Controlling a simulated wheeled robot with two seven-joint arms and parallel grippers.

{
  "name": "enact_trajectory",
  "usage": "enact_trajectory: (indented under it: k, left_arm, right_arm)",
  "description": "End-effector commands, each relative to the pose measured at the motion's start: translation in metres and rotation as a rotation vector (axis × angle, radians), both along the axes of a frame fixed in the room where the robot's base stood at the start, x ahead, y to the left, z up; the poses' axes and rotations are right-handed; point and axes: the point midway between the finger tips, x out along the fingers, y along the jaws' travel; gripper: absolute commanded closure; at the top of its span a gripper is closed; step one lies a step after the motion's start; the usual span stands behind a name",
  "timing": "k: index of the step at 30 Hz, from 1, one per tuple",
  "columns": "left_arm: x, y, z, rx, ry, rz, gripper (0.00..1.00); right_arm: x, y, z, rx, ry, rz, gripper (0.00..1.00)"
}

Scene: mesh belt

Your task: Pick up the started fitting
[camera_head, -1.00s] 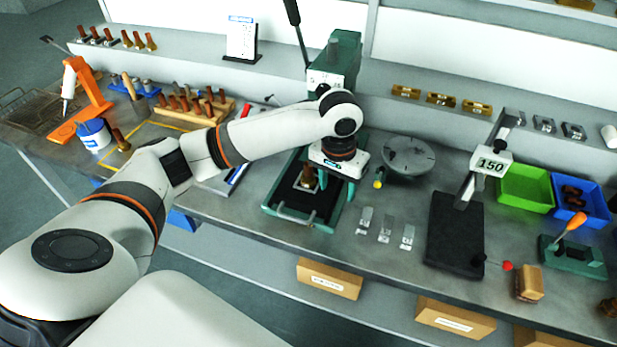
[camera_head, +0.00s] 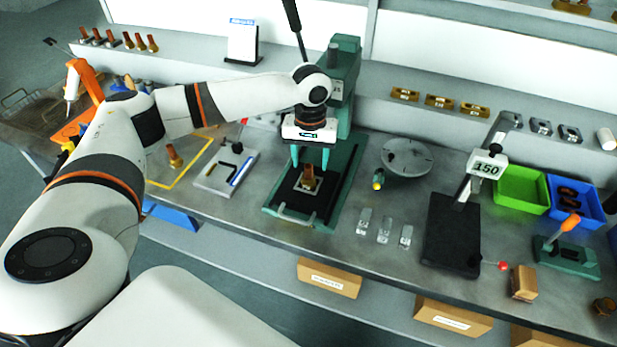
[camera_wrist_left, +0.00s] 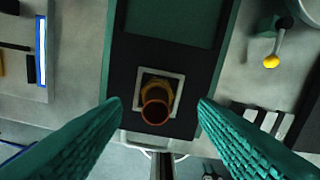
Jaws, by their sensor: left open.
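The started fitting (camera_head: 309,176) is a small brown and brass piece standing on the black bed of the green press (camera_head: 342,140). In the left wrist view the fitting (camera_wrist_left: 156,100) shows from above, with a copper-coloured round rim and a brass body inside a pale square frame. My left gripper (camera_head: 310,160) is open above and just behind the fitting in the head view. In the left wrist view its green fingers (camera_wrist_left: 160,108) spread wide to either side of the fitting, touching nothing. I do not see my right gripper.
A grey plate with a blue strip (camera_head: 228,172) lies left of the press. A round grey disc stand (camera_head: 407,155) and several small metal blocks (camera_head: 384,229) lie to its right. A black stand marked 150 (camera_head: 452,235), a green bin (camera_head: 522,190) and a blue bin (camera_head: 590,205) are farther right.

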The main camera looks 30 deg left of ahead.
Motion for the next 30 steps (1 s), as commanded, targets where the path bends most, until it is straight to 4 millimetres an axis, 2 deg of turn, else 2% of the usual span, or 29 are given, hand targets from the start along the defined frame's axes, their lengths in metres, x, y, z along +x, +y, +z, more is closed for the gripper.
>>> enact_trajectory:
  k: [4,9,17,27,30]
  left_arm:
    - [-0.005,0.003,-0.02,0.003,0.003,0.0,0.46]
    - [-0.004,0.002,-0.041,0.001,0.003,-0.001,0.46]
    - [-0.004,0.002,-0.044,0.001,0.0,-0.002,0.46]
    - [-0.004,0.002,-0.044,0.001,0.0,-0.001,1.0]
    - [-0.004,0.002,-0.043,0.001,0.0,-0.001,1.0]
  right_arm:
    - [0.0,-0.001,0.015,-0.001,0.0,0.001,0.57]
    - [0.0,-0.001,0.017,-0.001,0.0,0.001,0.57]
    - [0.0,-0.001,0.016,-0.001,0.001,0.001,0.57]
    - [0.0,-0.001,0.016,-0.001,0.001,0.001,0.57]
    - [0.0,-0.001,0.016,-0.001,0.001,0.001,0.57]
